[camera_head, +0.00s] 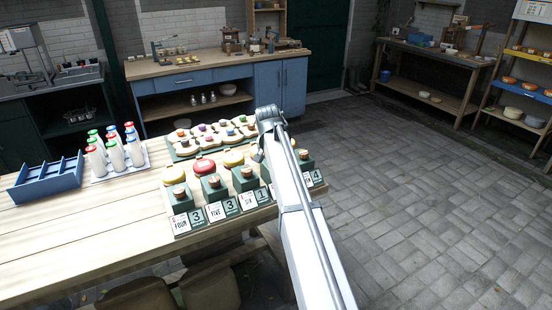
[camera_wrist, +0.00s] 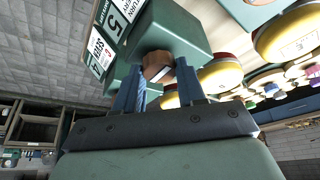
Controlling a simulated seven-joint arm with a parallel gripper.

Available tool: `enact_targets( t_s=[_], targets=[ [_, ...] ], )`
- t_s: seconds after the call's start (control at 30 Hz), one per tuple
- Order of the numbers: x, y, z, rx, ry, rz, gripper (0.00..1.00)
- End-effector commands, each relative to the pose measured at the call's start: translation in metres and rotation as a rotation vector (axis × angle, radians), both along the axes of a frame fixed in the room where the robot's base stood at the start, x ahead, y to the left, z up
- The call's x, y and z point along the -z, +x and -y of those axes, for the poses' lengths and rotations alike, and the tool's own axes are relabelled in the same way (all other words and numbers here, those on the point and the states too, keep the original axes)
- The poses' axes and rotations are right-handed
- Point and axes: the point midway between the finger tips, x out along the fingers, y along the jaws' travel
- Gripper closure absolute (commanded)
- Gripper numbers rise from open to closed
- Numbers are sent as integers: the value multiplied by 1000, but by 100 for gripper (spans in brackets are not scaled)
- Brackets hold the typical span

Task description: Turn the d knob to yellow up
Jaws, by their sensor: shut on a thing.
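In the wrist view, the blue fingers of my gripper (camera_wrist: 158,76) are shut around the sides of a round wooden knob (camera_wrist: 156,64) with a pale mark. My arm hides the gripper and part of the row in the head view. I cannot read a letter d.
Yellow and red wheels, including a red wheel (camera_head: 205,165), lie behind the blocks, with a rack of small coloured knobs (camera_head: 212,135) farther back. Capped bottles (camera_head: 116,155) and a blue divided tray (camera_head: 46,181) stand left. The table (camera_head: 90,245) is clear at the front left.

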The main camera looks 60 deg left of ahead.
Motion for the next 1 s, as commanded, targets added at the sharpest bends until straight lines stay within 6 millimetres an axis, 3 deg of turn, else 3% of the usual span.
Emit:
enact_targets(
  t_s=[0.43, 0.47, 0.5, 0.7, 1.0],
  targets=[
    [0, 0, 0, 11, 0, 0, 91],
    [0, 0, 0, 11, 0, 0, 60],
    [0, 0, 0, 11, 0, 0, 56],
    [0, 0, 0, 10, 0, 0, 37],
    [-2, -1, 1, 9, 0, 0, 36]
  ],
)
